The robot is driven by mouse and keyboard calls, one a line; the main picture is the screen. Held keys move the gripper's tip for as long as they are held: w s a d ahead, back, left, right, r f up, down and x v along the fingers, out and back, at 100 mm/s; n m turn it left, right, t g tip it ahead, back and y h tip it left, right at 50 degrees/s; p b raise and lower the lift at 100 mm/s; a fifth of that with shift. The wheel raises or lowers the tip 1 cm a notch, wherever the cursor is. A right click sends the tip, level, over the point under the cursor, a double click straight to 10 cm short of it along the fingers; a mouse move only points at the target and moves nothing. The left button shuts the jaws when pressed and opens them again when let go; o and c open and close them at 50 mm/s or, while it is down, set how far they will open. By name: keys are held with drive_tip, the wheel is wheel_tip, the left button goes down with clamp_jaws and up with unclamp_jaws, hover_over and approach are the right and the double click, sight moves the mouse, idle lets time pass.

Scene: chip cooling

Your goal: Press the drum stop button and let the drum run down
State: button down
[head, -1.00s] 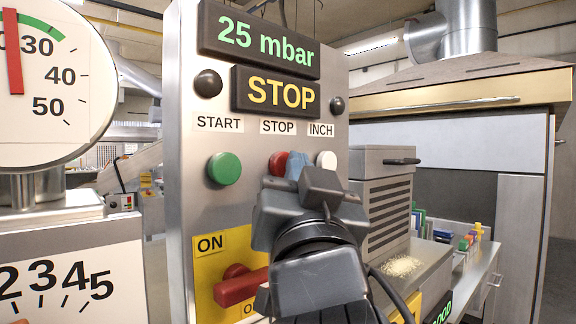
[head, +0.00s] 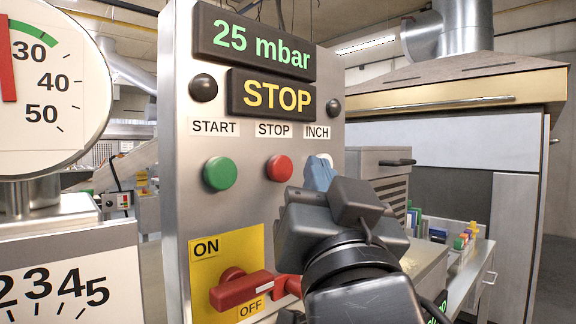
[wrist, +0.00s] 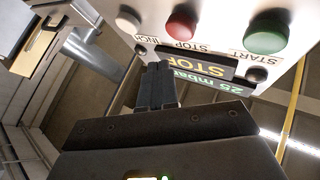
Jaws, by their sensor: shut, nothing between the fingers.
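The red stop button (head: 279,168) sits on the grey control panel (head: 180,90) under the STOP label, and it also shows in the wrist view (wrist: 181,26). The display (head: 272,93) reads STOP, and the one above it (head: 254,43) reads 25 mbar. My gripper (head: 319,172) is shut and empty, its blue-grey fingers right of the red button and in front of the white INCH button (head: 327,160). In the wrist view the shut fingers (wrist: 157,70) appear clear of the buttons. The drum is not identifiable in these views.
The green START button (head: 220,173) is left of the red one. Below, a red rotary switch (head: 240,290) sits on a yellow ON/OFF plate (head: 208,270). A large dial (head: 50,90) stands at left. A bench (head: 470,275) with small items is at right.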

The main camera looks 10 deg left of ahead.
drive_tip(key=shift+s+d, duration=0.9)
drive_tip(key=shift+d, duration=0.25)
drive_tip(key=s+d+f+n+g+h, duration=0.1)
drive_tip(key=s+d+f, duration=0.25)
drive_tip(key=f, duration=0.55)
drive_tip(key=s+d+f+g, duration=0.2)
drive_tip(key=s+d+f, duration=0.15)
drive_tip(key=f, duration=0.55)
drive_tip(key=s+d+f+n+g+h, duration=0.1)
drive_tip(key=s+d+f, duration=0.3)
drive_tip(key=f, duration=0.6)
drive_tip(key=s+d+f+g+h, duration=0.1)
drive_tip(key=s+d+f, duration=0.2)
drive_tip(key=s, duration=0.5)
drive_tip(key=s+d+f+m+g+h, duration=0.1)
drive_tip(key=s+d+f, duration=0.2)
drive_tip(key=s, duration=0.5)
drive_tip(key=s+d+f+m+g+h, duration=0.1)
drive_tip(key=s+d+f+g, duration=0.1)
drive_tip(key=s, duration=0.6)
drive_tip(key=d+f, duration=0.1)
drive_tip(key=d, duration=0.1)
drive_tip(key=shift+s+d+h, duration=0.15)
drive_tip(key=shift+d+h, duration=0.2)
drive_tip(key=shift+h, duration=0.05)
drive_tip(key=shift+f, duration=0.1)
idle(1.0)
